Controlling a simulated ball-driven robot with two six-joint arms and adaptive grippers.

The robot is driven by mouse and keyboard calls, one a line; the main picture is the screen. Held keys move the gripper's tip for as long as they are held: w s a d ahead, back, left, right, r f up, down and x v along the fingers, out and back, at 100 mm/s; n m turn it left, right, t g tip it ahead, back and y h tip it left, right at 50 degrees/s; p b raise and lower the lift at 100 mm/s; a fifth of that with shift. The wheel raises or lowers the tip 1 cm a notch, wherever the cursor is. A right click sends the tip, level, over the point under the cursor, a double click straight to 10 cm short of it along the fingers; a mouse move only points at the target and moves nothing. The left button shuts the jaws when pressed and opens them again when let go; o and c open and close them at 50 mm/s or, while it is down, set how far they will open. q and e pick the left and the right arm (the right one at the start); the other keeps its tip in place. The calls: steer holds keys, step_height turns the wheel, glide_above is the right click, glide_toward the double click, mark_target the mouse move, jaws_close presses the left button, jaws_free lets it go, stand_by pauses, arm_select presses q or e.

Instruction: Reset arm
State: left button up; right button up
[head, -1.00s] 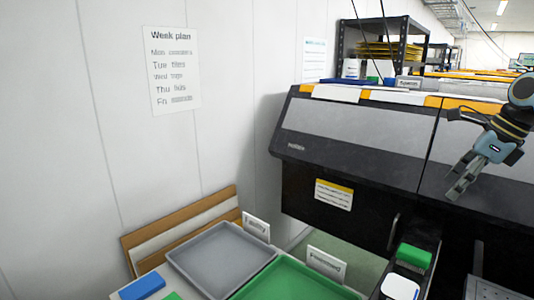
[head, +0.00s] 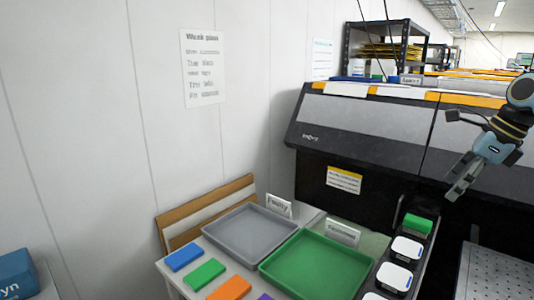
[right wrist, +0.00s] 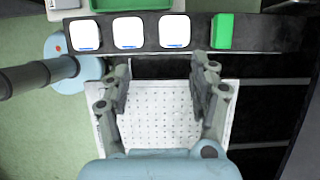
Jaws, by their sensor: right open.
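My right gripper (head: 458,188) is raised in front of the large black and grey machine (head: 365,135) at the right of the head view. It is open and empty in the right wrist view (right wrist: 160,92), with its fingers apart above a white perforated plate (right wrist: 160,115). The green one also shows in the right wrist view (right wrist: 222,32). My left gripper is out of view.
A grey tray (head: 222,244) and a green tray (head: 272,277) lie on the table with small label signs behind them. Blue (head: 184,257), green (head: 205,275) and orange (head: 230,289) blocks lie in front. A blue box (head: 17,275) is at far left.

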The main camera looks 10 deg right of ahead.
steer(key=s+a+f+n+h, duration=0.2)
steer(key=s+a+f+n, duration=1.25)
steer(key=a+n, duration=0.25)
steer(key=s+a+r+n+h, duration=0.1)
steer(key=s+a+r+n, duration=0.15)
steer(key=s+n, duration=0.4)
steer(key=s+a+r+n+h, duration=0.1)
steer(key=s+a+n, duration=0.2)
steer(key=s+n, duration=0.35)
step_height(320, 180, down, 33)
steer(key=s+d+m+g+b, duration=0.1)
steer(key=s+d+b, duration=0.1)
steer(key=b, duration=0.7)
steer(key=s+f+b, duration=0.3)
steer(key=s+f, duration=0.6)
steer(key=f, duration=0.4)
steer(key=s+d+f+g+b, duration=0.1)
steer(key=s+f+b, duration=0.3)
steer(key=s+f, duration=0.6)
step_height(320, 180, down, 3)
steer(key=shift+s+d+m+b, duration=0.15)
steer(key=shift+d+m+b, duration=0.1)
steer(key=shift+m+b, duration=0.05)
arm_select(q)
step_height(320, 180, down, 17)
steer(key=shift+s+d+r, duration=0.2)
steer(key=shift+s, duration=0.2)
arm_select(e)
steer(key=shift+s, duration=0.25)
steer(key=shift+c, duration=0.3)
